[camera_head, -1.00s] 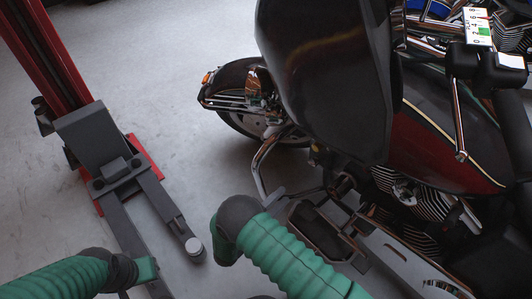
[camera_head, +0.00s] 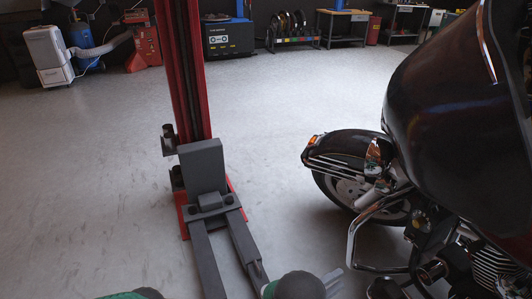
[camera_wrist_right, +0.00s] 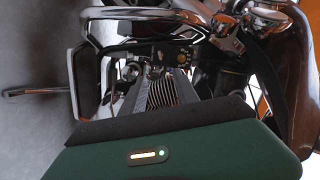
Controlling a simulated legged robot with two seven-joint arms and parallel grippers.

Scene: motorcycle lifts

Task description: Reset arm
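My right gripper (camera_head: 334,281) shows at the bottom of the head view, just past the dark rounded wrist. It is small and partly cut off, so I cannot tell whether its fingers are open or shut. No held object shows. It is left of the motorcycle's chrome bar and right of the lift's leg. My left arm shows only as a green and dark sliver at the bottom edge; its gripper is out of view. In the right wrist view, my green and black housing fills the bottom, with the motorcycle's engine (camera_wrist_right: 160,92) beyond it.
A red lift post (camera_head: 187,75) with grey legs stands left of centre. Open grey floor (camera_head: 90,170) lies left. Workshop equipment lines the back.

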